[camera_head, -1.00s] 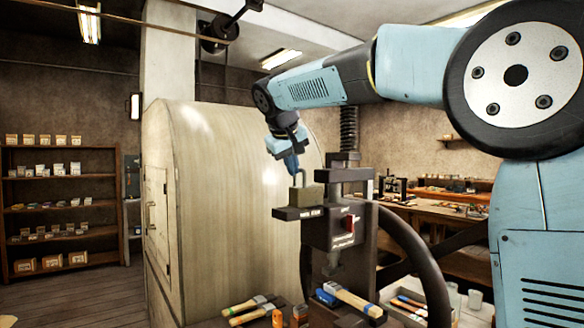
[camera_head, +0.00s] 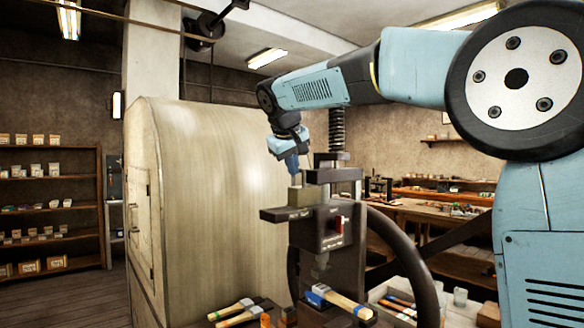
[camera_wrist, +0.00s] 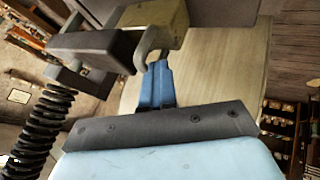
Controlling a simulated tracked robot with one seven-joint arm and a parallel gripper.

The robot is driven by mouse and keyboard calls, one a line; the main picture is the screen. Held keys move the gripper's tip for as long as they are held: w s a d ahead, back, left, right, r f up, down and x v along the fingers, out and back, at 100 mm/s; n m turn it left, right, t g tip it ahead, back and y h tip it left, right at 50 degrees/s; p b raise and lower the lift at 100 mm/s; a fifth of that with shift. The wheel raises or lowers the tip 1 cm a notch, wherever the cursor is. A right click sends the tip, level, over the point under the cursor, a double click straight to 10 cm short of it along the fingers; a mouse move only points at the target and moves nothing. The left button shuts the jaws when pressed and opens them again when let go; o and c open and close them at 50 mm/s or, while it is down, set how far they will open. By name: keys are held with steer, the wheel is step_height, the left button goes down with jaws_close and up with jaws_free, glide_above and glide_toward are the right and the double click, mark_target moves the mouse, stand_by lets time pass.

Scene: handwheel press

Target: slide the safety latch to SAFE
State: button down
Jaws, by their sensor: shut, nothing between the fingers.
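The press (camera_head: 325,240) stands in front of me in the head view. A dark plate (camera_head: 284,214) juts from its left side. On it sits a small olive-brass block (camera_head: 301,197), probably the safety latch; it also shows in the wrist view (camera_wrist: 172,22), with a bent grey hook (camera_wrist: 147,50) on it. My gripper (camera_head: 294,182) points down just above the block. In the wrist view its blue fingers (camera_wrist: 157,68) are together and empty, their tips close to the hook. I cannot tell whether they touch it. The plate's markings are too small to read.
A red part (camera_head: 340,224) is on the press front. A large dark handwheel (camera_head: 405,260) curves at its right. A big cream rounded housing (camera_head: 205,200) stands behind on the left. Brushes (camera_head: 340,299) lie on the bench below. A black coiled spring (camera_wrist: 40,120) shows in the wrist view.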

steer(key=s+a+r, duration=0.4)
steer(key=s+r, duration=0.2)
steer(key=s, duration=0.2)
steer(key=shift+s+a+r, duration=0.2)
steer(key=shift+s+r, duration=0.15)
steer(key=shift+r, duration=0.05)
stand_by(0.3)
steer(key=s+d+f+m+g, duration=0.1)
steer(key=s+d+f+m, duration=0.1)
steer(key=s+d+f, duration=0.8)
steer(key=s+d+f+m+g, duration=0.1)
steer(key=s+d+f+m, duration=0.1)
steer(key=s+d+f, duration=0.75)
steer(key=s+d+f+m+y, duration=0.1)
steer(key=s+d+f+m, duration=0.1)
steer(key=s+d+f, duration=0.4)
step_height(320, 180, down, 5)
steer(key=shift+s+d+f+y, duration=0.15)
steer(key=shift+s+d+y, duration=0.2)
steer(key=shift+d, duration=0.2)
